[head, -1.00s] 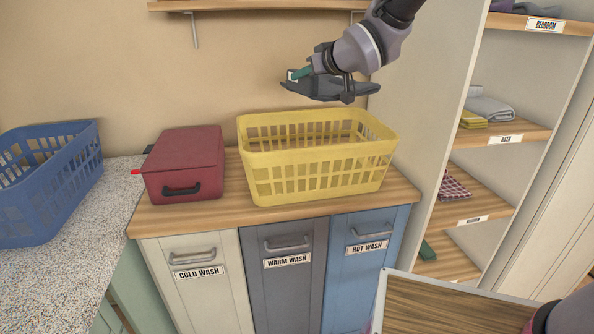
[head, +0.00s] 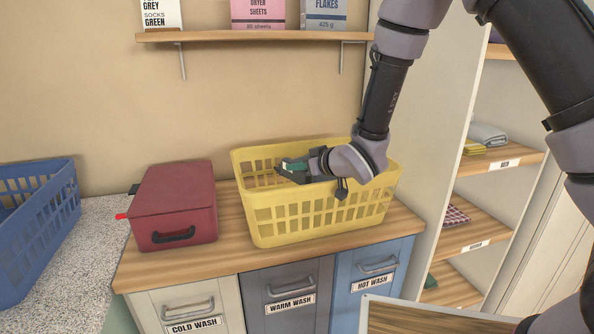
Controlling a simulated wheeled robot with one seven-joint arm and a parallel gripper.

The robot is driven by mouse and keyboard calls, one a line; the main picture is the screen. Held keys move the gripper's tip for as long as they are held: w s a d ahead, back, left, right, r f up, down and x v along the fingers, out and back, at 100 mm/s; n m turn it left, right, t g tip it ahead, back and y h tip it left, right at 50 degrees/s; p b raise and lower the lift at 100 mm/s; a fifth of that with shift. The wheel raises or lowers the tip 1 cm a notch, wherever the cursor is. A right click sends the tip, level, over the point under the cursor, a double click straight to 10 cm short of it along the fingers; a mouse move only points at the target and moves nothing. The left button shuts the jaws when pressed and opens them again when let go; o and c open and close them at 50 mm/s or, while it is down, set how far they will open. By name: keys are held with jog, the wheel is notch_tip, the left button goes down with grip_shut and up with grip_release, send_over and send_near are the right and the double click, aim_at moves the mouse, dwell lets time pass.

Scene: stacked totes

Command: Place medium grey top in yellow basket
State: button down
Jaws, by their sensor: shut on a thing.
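The yellow basket (head: 300,212) stands on the wooden counter in the head view. My gripper (head: 292,168) is low at the basket's mouth, pointing left, with its wrist over the right part of the basket. It is shut on the grey top (head: 341,190), a dark grey cloth. Most of the cloth is hidden behind the wrist and the basket wall. A dark end of it shows below my wrist against the front rim; I cannot tell if it hangs inside or over the rim.
A red case (head: 176,208) with a black handle sits left of the basket. A blue basket (head: 35,225) is at the far left. A shelf (head: 260,37) with boxes is above. An open shelving unit (head: 480,160) with folded cloths stands at the right.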

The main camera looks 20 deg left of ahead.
jog(key=shift+f, duration=0.5)
jog(key=c, duration=0.9)
grip_release()
jog(key=shift+o, duration=0.2)
